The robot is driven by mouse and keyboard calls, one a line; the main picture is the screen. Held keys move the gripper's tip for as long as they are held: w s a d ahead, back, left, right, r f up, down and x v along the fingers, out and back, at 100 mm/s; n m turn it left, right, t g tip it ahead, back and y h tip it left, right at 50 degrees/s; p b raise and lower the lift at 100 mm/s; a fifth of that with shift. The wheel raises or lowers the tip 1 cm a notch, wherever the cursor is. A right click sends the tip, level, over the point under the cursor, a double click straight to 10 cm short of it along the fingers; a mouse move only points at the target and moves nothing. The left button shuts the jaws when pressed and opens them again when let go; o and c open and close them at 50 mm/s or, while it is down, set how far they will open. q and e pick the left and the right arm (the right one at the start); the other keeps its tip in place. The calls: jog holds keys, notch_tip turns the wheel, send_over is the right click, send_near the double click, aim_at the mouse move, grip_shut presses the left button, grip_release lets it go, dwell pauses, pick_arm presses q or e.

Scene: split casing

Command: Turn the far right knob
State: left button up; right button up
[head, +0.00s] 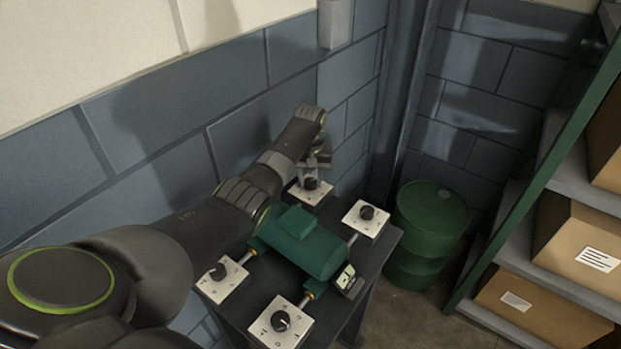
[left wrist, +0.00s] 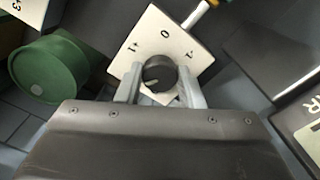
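Several square white plates with black knobs stand around a green block-shaped body (head: 304,244) on a dark stand. My left gripper (head: 313,172) reaches to the knob (head: 311,184) at the far end, beside the wall. In the left wrist view that knob (left wrist: 159,74) sits between the two fingertips, over a white plate (left wrist: 160,36) marked with 0 and 1s. The fingers lie close on both sides of it; whether they press on it I cannot tell. Another far knob (head: 367,212) is to the right, with nearer knobs at left (head: 218,271) and front (head: 281,320). My right gripper is not in view.
The blue-grey block wall (head: 180,110) runs close behind my left arm. A green drum (head: 432,235) stands right of the stand, also at left in the left wrist view (left wrist: 50,68). A shelf with cardboard boxes (head: 585,243) is at the right. A small display (head: 346,279) is on the body's right end.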

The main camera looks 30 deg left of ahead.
pick_arm(q)
jog(key=shift+c, duration=1.2)
jog(key=shift+r+m+p, duration=0.2)
jog(key=shift+m+p, duration=0.75)
jog(key=shift+m, duration=0.15)
jog(key=m+p, duration=0.1)
jog(key=m, duration=0.1)
jog(key=shift+m, duration=0.4)
jog(key=m+p, duration=0.1)
jog(key=m, duration=0.2)
jog(key=shift+w+a+f+m+p, duration=0.1)
jog(key=shift+m+p, duration=0.35)
jog(key=shift+m, duration=1.35)
jog(key=o, duration=1)
